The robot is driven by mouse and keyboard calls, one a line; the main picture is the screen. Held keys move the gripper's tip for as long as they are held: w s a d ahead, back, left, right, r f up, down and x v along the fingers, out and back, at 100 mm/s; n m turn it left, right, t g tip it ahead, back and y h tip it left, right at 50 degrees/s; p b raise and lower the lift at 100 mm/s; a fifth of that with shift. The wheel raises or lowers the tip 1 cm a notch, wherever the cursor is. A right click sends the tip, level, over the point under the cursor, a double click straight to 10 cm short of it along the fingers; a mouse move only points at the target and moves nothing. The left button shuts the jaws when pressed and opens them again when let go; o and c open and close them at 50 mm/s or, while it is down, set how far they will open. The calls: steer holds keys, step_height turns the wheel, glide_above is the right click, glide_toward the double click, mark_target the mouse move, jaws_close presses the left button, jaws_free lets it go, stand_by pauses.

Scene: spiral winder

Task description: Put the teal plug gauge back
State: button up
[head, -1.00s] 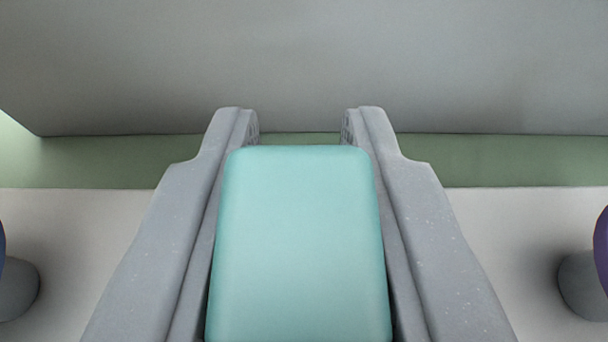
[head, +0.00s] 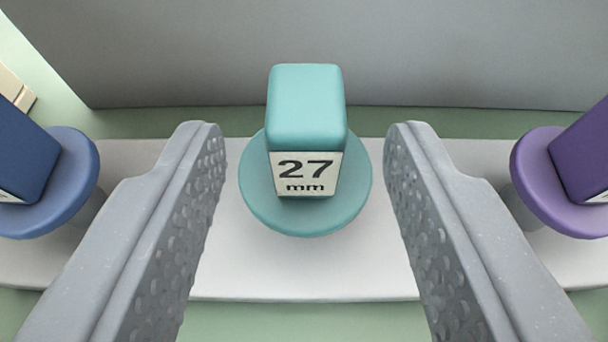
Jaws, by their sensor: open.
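The teal plug gauge (head: 306,108) stands upright at the middle of the head view, with a round teal flange and a white label reading "27 mm". It is on the pale rack (head: 305,285), and its lower part is hidden under the flange. My gripper (head: 305,145) is open, with one dimpled grey finger on each side of the gauge. There is a clear gap between each finger and the gauge, and nothing is held.
A blue gauge (head: 25,150) stands on the rack at the left edge and a purple gauge (head: 585,155) at the right edge. A large grey surface (head: 330,50) lies behind the rack. A beige object (head: 14,88) shows at the far left.

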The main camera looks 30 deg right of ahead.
steer(key=v, duration=0.6)
steer(key=shift+p, duration=0.45)
steer(key=shift+s+a, duration=0.1)
steer(key=w+a+r+n+t+y, duration=0.1)
steer(key=w+a+r, duration=0.1)
steer(key=a+r, duration=0.75)
steer(key=w+a+r+n+t+y, duration=0.1)
steer(key=w+a+r+n, duration=0.1)
steer(key=a+r, duration=0.75)
steer(key=s+a+r+n+t+y, duration=0.1)
steer(key=s+a+r, duration=0.3)
steer(key=r, duration=0.6)
steer(key=s+a+r+n+y, duration=0.2)
steer(key=s+a+r+y, duration=0.2)
steer(key=a+r, duration=0.5)
steer(key=shift+s+a+r+t, duration=0.25)
steer(key=shift+s+r+t, duration=0.1)
steer(key=shift+s+t, duration=0.1)
steer(key=shift+r, duration=0.1)
